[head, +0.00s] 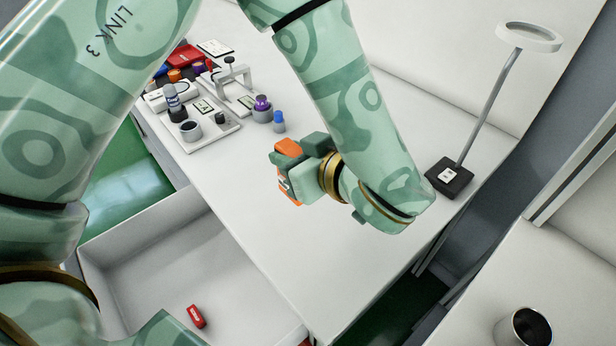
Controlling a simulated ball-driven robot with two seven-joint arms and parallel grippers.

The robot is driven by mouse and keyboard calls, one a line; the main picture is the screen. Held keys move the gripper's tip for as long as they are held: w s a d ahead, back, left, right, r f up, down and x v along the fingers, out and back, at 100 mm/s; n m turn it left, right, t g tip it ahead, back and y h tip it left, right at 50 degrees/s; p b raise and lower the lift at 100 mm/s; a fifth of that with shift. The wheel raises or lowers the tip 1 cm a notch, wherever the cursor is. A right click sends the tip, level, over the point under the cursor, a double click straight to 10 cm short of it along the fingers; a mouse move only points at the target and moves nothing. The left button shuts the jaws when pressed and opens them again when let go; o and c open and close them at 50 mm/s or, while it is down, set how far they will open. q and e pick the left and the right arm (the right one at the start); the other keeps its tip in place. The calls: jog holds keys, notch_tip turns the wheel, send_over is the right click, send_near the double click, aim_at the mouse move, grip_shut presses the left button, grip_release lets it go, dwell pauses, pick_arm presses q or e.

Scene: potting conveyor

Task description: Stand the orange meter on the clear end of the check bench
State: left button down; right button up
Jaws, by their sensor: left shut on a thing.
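The orange meter (286,148) is in the grip of my left gripper (291,168), near the middle of the head view. The fingers cover much of the meter, leaving its orange top and part of a side with markings in sight. They are over the white check bench (270,240). I cannot tell whether the meter's base touches the bench top. The near part of the bench, below the gripper in the picture, is bare. My right gripper is not in view.
A tray (215,138) with small parts and a blue-capped bottle (279,122) stand up-left of the meter. A magnifier lamp's black base (449,178) sits at the right edge. A white bin (150,262) holding a red item (196,316) is lower left. A metal cup (524,329) is lower right.

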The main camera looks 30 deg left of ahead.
pick_arm(q)
jog(key=f+b, duration=0.1)
jog(key=f, duration=0.1)
jog(key=w+f+b, duration=0.1)
jog(key=f, duration=0.1)
jog(key=w+d+f, duration=0.1)
jog(key=f, duration=0.1)
jog(key=shift+w+f+b, duration=0.15)
jog(key=shift+w+b, duration=0.05)
jog(key=shift+b, duration=0.2)
jog(key=shift+s+r, duration=0.15)
jog(key=shift+r, duration=0.05)
jog(key=c, duration=1.1)
grip_release()
jog(key=shift+f, duration=0.15)
jog(key=p+v, duration=0.3)
jog(key=v, duration=0.9)
